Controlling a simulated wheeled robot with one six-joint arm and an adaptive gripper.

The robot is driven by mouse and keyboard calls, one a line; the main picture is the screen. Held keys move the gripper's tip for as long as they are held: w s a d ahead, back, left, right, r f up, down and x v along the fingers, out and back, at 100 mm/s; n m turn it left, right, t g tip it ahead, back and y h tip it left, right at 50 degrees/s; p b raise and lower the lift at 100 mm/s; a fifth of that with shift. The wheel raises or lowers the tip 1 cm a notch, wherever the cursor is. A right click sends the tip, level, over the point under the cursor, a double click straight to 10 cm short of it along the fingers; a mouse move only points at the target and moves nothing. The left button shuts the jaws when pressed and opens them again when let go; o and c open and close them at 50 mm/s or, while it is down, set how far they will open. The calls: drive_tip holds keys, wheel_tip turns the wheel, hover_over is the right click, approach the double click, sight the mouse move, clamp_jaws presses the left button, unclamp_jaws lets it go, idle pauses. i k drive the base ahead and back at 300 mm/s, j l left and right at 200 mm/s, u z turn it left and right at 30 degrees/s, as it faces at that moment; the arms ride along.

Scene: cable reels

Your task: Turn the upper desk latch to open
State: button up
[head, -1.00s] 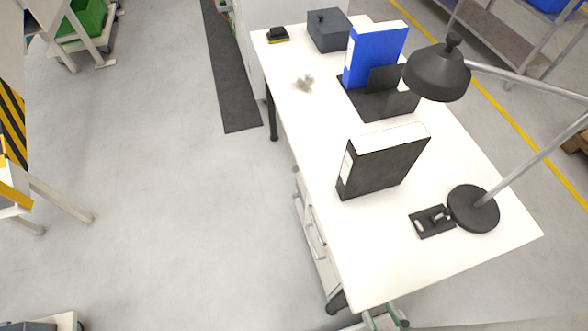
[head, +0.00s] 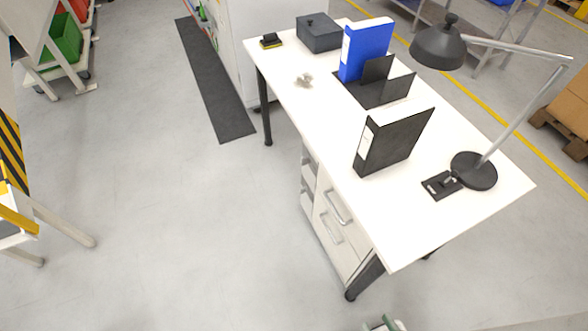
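The white desk (head: 300,105) stands right of centre in the head view. Under its near end is a drawer unit (head: 322,228) with an upper bar handle (head: 337,207) and a lower bar handle (head: 331,234) on its front. I cannot tell a separate latch on the drawer fronts. A small black plate with a light lever (head: 441,186) lies on the desktop beside the lamp base; I cannot tell if it is a latch.
A black binder (head: 395,142), a blue binder (head: 364,50), a black desk lamp (head: 474,171) and a dark box (head: 319,33) stand on the desk. The floor (head: 200,220) left of the desk is clear. A striped yellow-black stand (head: 12,150) is at the left edge.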

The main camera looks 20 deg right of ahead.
sight(306, 160)
drive_tip(key=i+j+z, duration=0.1)
drive_tip(key=j, duration=0.25)
drive_tip(key=i+j+z, duration=0.1)
drive_tip(key=j, duration=0.25)
drive_tip(key=i+j+z, duration=0.1)
drive_tip(key=j, duration=0.3)
drive_tip(key=i+j+z, duration=0.2)
drive_tip(key=i+j, duration=0.6)
drive_tip(key=i, duration=0.1)
